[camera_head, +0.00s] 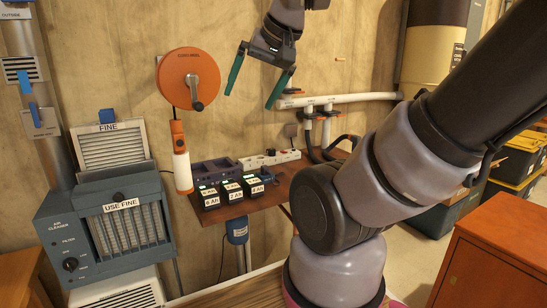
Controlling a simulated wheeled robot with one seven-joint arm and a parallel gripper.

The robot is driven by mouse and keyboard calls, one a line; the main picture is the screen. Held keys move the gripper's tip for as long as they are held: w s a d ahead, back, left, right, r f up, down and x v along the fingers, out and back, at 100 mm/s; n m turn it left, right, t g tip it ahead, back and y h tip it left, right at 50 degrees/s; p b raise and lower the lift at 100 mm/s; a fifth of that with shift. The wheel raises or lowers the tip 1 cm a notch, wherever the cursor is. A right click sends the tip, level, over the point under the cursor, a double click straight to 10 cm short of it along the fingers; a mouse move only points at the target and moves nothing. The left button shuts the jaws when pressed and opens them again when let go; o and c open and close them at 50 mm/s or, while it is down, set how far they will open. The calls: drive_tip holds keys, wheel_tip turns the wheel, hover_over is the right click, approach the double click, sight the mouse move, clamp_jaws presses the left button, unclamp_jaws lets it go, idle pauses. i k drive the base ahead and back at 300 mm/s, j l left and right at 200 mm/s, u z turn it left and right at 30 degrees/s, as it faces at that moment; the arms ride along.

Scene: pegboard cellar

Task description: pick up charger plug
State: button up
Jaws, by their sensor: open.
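My gripper (248,101) is in the upper middle of the head view, its two green fingers spread apart with nothing between them. It hangs in front of the wall, above the small brown shelf (245,207). A small dark blue piece (268,173), which looks like the charger plug, lies at the shelf's back, just in front of a white power strip (283,157). It is too small to make out its prongs or cord. My gripper is well above it and apart from it.
Several labelled black battery packs (236,192) stand on the shelf before a dark charger (213,168). An orange reel (190,78) with a hanging lamp (182,165) is left of my gripper. White pipes (330,101) run along the wall to the right. An air cleaner (112,225) stands left.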

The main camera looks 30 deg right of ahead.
sight(264, 169)
drive_tip(key=i+l+u, duration=0.1)
drive_tip(key=l+u, duration=0.2)
drive_tip(key=l, duration=0.5)
drive_tip(key=l+u, duration=0.3)
drive_tip(key=l, duration=0.55)
drive_tip(key=i, duration=0.05)
